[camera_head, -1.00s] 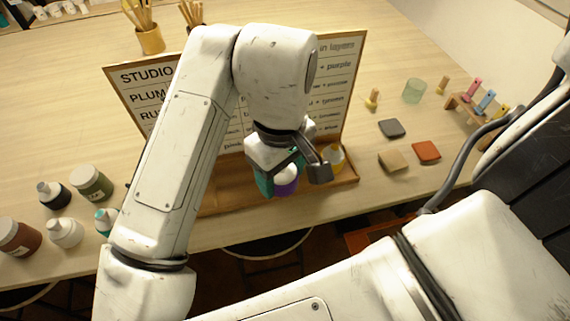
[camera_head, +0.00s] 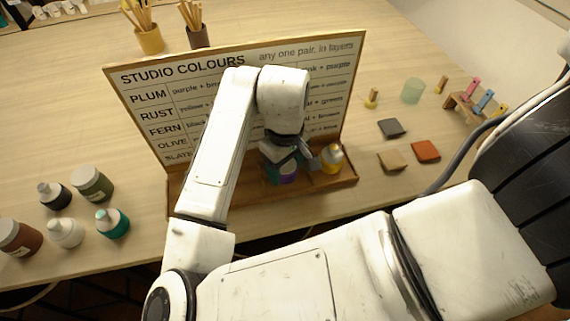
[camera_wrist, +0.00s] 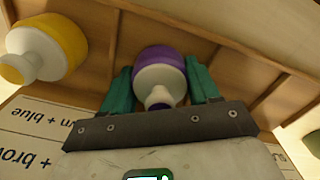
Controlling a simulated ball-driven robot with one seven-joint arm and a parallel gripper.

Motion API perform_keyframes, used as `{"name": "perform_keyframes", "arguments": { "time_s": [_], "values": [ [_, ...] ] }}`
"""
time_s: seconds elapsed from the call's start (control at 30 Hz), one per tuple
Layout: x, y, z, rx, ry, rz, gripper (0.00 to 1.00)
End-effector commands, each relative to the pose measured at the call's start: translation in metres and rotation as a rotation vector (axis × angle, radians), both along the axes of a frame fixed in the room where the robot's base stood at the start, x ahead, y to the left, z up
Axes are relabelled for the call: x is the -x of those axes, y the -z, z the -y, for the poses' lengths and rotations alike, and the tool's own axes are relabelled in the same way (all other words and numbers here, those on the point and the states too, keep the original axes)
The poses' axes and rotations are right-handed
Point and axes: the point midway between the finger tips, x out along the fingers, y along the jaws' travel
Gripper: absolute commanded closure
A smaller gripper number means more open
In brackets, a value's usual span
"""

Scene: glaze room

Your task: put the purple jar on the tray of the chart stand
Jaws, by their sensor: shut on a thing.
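The purple jar (camera_wrist: 160,61) has a white shoulder and cap. In the wrist view it sits between the two teal fingers of my gripper (camera_wrist: 160,85), which is shut on it. I cannot tell whether the jar's base touches the tray. A yellow jar with a white cap (camera_head: 332,157) stands on the tray to the right; it also shows in the wrist view (camera_wrist: 45,48).
Teal (camera_head: 113,223), white (camera_head: 66,232), black (camera_head: 54,195), green (camera_head: 92,183) and brown (camera_head: 18,237) jars stand at the table's left. Glaze tiles (camera_head: 425,150) lie to the right. Brush pots (camera_head: 150,40) stand behind the chart. The tray left of my gripper is partly hidden by my arm.

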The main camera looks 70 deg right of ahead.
Motion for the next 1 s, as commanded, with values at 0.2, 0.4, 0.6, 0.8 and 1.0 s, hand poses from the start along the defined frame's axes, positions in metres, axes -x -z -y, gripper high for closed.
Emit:
{"name": "perform_keyframes", "arguments": {
  "time_s": [0.2,0.4,0.6,0.8,1.0],
  "values": [
    [0.000,0.000,0.000,0.001,0.000,0.001,0.81],
    [0.000,0.003,0.000,0.001,-0.001,0.000,0.36],
    [0.000,0.003,0.000,0.000,-0.001,0.000,0.29],
    [0.000,-0.003,0.000,0.000,0.000,0.001,0.29],
    [0.000,-0.025,0.000,0.002,-0.001,0.000,0.29]
  ]
}}
